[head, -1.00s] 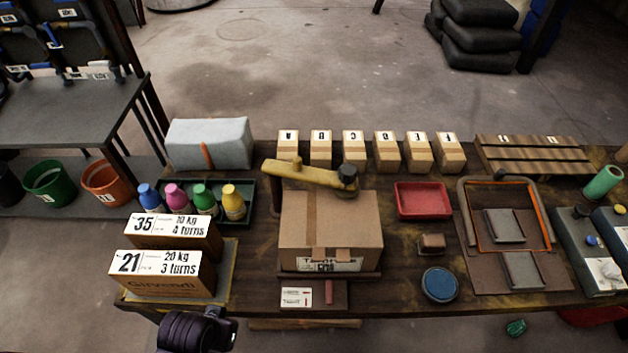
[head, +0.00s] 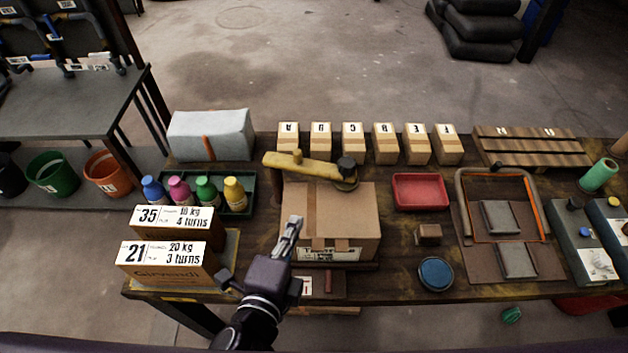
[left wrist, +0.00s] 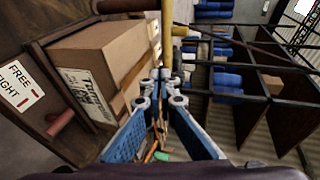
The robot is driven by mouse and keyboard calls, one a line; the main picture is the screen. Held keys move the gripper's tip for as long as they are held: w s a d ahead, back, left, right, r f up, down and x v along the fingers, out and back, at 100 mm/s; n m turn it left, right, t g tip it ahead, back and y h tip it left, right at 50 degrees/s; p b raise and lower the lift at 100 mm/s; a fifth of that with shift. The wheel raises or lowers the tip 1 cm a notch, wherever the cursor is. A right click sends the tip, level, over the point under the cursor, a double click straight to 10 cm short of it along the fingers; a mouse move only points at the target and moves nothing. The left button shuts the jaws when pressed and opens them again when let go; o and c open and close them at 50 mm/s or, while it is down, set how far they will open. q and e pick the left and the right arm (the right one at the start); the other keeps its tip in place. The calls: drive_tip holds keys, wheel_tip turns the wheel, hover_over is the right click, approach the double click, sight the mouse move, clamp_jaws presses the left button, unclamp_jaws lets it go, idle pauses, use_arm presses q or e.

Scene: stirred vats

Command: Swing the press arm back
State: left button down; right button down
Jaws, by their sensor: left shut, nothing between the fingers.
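The press arm (head: 310,169) is a yellow bar lying across the back edge of a cardboard box (head: 335,207), with a short knob near its left end and a dark round head at its right end over the box. My left gripper (head: 294,222) is shut and empty, in front of the box's left side and apart from the press arm. In the left wrist view, the shut fingers (left wrist: 162,80) point past the box (left wrist: 100,65). A yellow bar (left wrist: 167,28), likely the press arm, shows beyond them. My right gripper is not seen.
Colored bottles in a green tray (head: 251,190) and two labelled cartons (head: 165,262) stand left of the box. A red tray (head: 420,192) and a blue round lid (head: 436,273) lie to its right. Lettered wooden blocks (head: 352,143) line the back.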

use_arm(q)
drive_tip(key=p, duration=0.3)
approach(323, 168)
drive_tip(key=w+f, duration=0.1)
drive_tip(key=w, duration=0.2)
drive_tip(key=w+f, duration=0.1)
drive_tip(key=shift+w+f, duration=0.3)
drive_tip(key=shift+w, duration=0.05)
drive_tip(key=shift+w+d+r+p, duration=0.1)
drive_tip(key=shift+w+d+p, duration=0.15)
drive_tip(key=shift+w+d, duration=0.25)
drive_tip(key=shift+w+d+p, duration=0.2)
drive_tip(key=shift+w+d, duration=0.05)
drive_tip(key=shift+w, duration=0.5)
drive_tip(key=shift+w+d, duration=0.15)
drive_tip(key=shift+w, duration=0.15)
